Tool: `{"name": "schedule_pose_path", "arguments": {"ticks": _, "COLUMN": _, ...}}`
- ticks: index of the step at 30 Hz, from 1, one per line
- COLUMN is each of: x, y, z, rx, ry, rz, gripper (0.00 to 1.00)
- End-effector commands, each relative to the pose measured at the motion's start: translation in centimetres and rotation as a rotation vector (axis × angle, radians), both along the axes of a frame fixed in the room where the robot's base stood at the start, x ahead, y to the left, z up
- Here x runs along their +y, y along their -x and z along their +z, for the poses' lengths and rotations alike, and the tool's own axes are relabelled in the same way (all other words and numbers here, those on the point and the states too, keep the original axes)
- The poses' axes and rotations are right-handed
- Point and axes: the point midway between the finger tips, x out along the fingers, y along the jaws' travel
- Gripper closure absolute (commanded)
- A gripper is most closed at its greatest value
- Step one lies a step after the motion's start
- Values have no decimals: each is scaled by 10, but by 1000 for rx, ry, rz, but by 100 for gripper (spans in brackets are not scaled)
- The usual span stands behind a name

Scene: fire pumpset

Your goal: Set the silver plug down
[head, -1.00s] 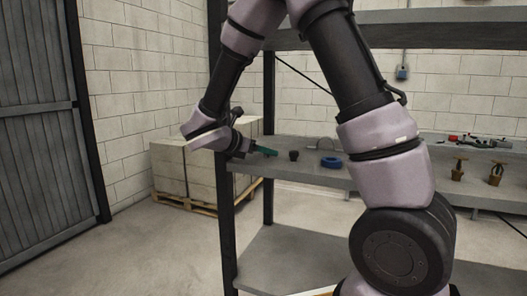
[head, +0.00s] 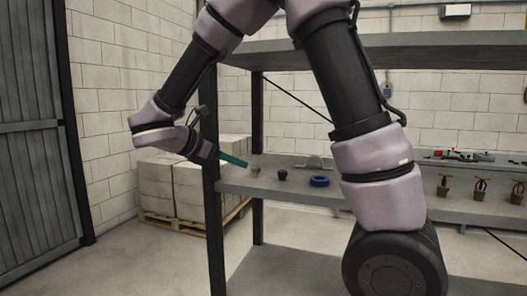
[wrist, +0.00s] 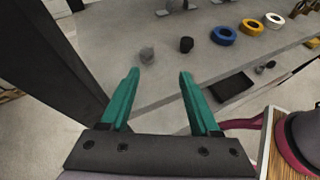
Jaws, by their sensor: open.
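The silver plug (head: 255,170) stands on the grey middle shelf (head: 300,193), near its left end by the black post. In the wrist view the plug (wrist: 146,54) is a small grey round piece beyond my left fingertip, apart from the fingers. My gripper (wrist: 159,74) has its two teal fingers spread wide with nothing between them. In the head view my gripper (head: 241,161) shows beside the post, at about shelf height, left of the plug; only a teal finger is clear there.
A dark plug (head: 282,174) and a blue ring (head: 319,181) sit right of the silver plug. Yellow (wrist: 251,27) and white (wrist: 275,20) rings follow. The black post (head: 213,200) stands close to my gripper. Brass valves (head: 443,186) stand further right.

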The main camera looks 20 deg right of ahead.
Motion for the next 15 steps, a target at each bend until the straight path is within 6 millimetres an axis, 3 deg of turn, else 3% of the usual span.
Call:
{"name": "schedule_pose_path", "arguments": {"ticks": 3, "x": -53, "y": 21, "z": 12, "rx": -68, "ry": -218, "rz": -214, "gripper": 37}}
{"name": "schedule_pose_path", "arguments": {"ticks": 6, "x": -91, "y": 50, "z": 17, "rx": -164, "ry": -464, "rz": -456, "gripper": 37}}
{"name": "schedule_pose_path", "arguments": {"ticks": 10, "x": -119, "y": 88, "z": 21, "rx": -322, "ry": -783, "rz": -782, "gripper": 37}}
{"name": "schedule_pose_path", "arguments": {"ticks": 15, "x": -130, "y": 125, "z": 35, "rx": -575, "ry": -1201, "rz": -1217, "gripper": 37}}
